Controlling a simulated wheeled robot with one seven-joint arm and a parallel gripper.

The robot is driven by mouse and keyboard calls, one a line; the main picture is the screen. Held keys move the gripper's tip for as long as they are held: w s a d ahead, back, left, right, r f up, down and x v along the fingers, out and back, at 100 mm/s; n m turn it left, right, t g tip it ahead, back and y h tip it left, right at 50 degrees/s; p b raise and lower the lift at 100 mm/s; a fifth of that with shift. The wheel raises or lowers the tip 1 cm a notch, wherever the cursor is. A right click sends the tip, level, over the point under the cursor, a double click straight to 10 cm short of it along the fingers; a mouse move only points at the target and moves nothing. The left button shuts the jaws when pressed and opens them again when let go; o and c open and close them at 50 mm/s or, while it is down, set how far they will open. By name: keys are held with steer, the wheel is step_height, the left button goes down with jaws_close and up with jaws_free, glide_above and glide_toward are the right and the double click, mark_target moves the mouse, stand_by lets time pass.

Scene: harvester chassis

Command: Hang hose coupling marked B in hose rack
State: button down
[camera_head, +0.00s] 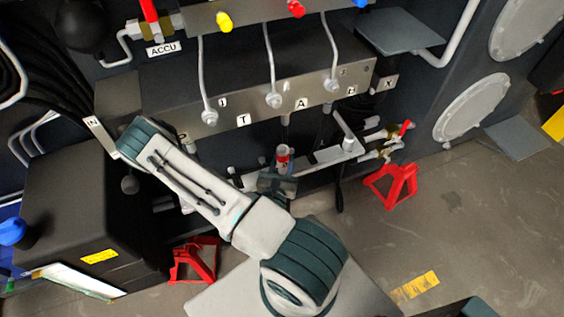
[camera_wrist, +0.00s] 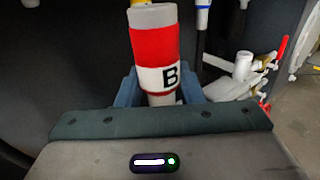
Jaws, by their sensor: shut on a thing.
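The hose coupling marked B (camera_wrist: 152,48) is a grey-ended cylinder with a red sleeve and a white band bearing a black B. It stands nearly upright in the wrist view. In the head view its red part (camera_head: 283,153) shows small above my gripper (camera_head: 279,177). My gripper (camera_wrist: 158,88) is shut on the coupling, with a blue-grey finger on each side of its lower part. A pale horizontal bar with a raised pipe (camera_head: 325,157) lies just behind and right of the gripper; it may be the hose rack, but I cannot tell. The bar also shows in the wrist view (camera_wrist: 232,88).
Red stands (camera_head: 393,182) (camera_head: 194,260) are on the floor at both sides. A black box (camera_head: 85,215) is at left. Floor at lower right is mostly open.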

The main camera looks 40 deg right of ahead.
steer(key=shift+d, duration=0.2)
steer(key=shift+f+b, duration=0.85)
steer(key=shift+f, duration=0.4)
steer(key=shift+w+d+r+p, duration=0.15)
steer(key=shift+w+p, duration=0.15)
steer(key=shift+w, duration=0.25)
steer(key=shift+w+d+p, duration=0.15)
steer(key=shift+w+d, duration=0.05)
steer(key=shift+w, duration=0.6)
steer(key=shift+w+d+p, duration=0.2)
steer(key=shift+w+d, duration=0.05)
steer(key=shift+w, duration=0.55)
steer(key=shift+w+d+p, duration=0.15)
steer(key=shift+w+d, duration=0.05)
steer(key=shift+w, duration=0.6)
